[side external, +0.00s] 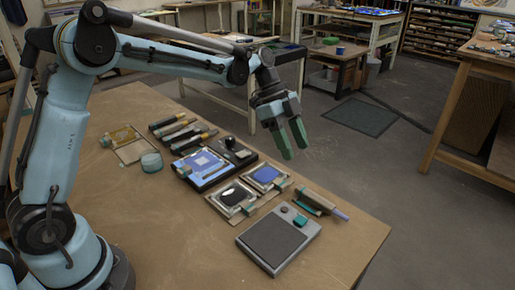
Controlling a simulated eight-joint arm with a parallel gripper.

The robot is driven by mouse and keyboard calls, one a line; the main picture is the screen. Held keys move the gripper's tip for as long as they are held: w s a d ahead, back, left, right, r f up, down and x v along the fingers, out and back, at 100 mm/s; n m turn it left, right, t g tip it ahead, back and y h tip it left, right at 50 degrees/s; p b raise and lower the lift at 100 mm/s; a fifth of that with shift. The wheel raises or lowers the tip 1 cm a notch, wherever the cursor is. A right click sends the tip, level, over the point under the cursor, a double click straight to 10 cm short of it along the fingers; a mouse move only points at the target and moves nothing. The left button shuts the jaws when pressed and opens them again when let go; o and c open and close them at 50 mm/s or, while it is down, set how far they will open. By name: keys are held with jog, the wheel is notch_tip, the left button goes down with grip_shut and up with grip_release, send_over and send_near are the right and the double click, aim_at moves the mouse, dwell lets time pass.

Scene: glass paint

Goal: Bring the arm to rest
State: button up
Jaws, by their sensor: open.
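My gripper (291,139) hangs from my light-blue arm at the upper middle of the side external view. Its two green fingers point down and are apart, with nothing between them. It appears above and beyond the glass pieces on the brown table (150,225). No object touches it in this view.
A blue-patterned glass panel (203,161) lies in a dark tray mid-table. Small framed panes, one blue (267,174) and one dark (233,192), lie nearer. A grey flat device (279,238) is at front right, brushes (181,130) behind, and a glass jar (152,162) left.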

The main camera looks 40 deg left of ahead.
jog(key=s+a+n+t+y, duration=0.3)
jog(key=s+n, duration=0.5)
jog(key=s, duration=0.1)
jog(key=s+a+r+n+t+y, duration=0.1)
jog(key=s+a+n+t+y, duration=0.2)
jog(key=s+n, duration=0.6)
jog(key=shift+s+a+r+t, duration=0.3)
jog(key=shift+a+t, duration=0.1)
jog(key=shift+a, duration=0.4)
